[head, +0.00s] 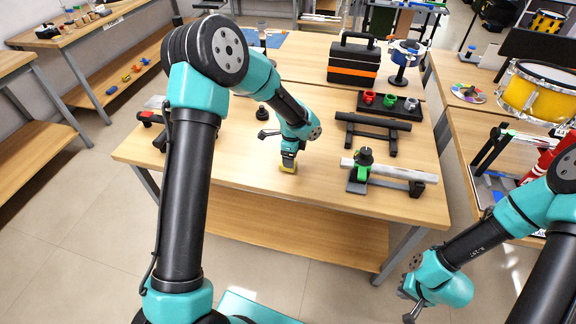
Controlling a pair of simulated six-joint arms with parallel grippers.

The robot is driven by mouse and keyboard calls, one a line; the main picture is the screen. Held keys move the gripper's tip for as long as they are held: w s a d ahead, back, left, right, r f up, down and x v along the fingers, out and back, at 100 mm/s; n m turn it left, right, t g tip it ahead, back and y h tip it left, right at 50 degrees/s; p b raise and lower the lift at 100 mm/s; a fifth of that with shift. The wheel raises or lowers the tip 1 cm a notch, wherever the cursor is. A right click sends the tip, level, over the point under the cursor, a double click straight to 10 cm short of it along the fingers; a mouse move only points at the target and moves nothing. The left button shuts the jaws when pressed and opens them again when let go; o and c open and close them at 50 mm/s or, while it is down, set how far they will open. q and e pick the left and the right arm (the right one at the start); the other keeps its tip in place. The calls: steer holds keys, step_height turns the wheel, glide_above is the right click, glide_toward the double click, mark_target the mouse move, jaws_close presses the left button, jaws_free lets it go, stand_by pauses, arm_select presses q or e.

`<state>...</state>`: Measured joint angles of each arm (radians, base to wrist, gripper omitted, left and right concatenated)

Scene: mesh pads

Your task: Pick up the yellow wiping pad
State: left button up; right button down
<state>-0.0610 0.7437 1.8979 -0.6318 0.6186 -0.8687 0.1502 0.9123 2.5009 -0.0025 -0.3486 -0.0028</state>
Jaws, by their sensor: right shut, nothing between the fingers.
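The yellow wiping pad (287,169) is a small yellow block at the front part of the wooden table, left of its middle. My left gripper (289,158) points down right above it, and its fingertips reach the pad's top and hide part of it. Whether the fingers are open or closed around the pad is too small to tell. My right gripper (410,307) hangs low at the lower right, off the table's front edge, shut and empty, far from the pad.
On the wooden table (235,172), a green-and-black clamp stand with a light bar (395,173) lies to the right. Behind it are a black rack (370,131), a tray with coloured cups (391,105) and a black-orange toolbox (353,62). Bare tabletop surrounds the pad.

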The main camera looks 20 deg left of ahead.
arm_select(q)
steer(key=shift+f, duration=2.4)
steer(key=shift+c, duration=0.3)
steer(key=c, duration=0.9)
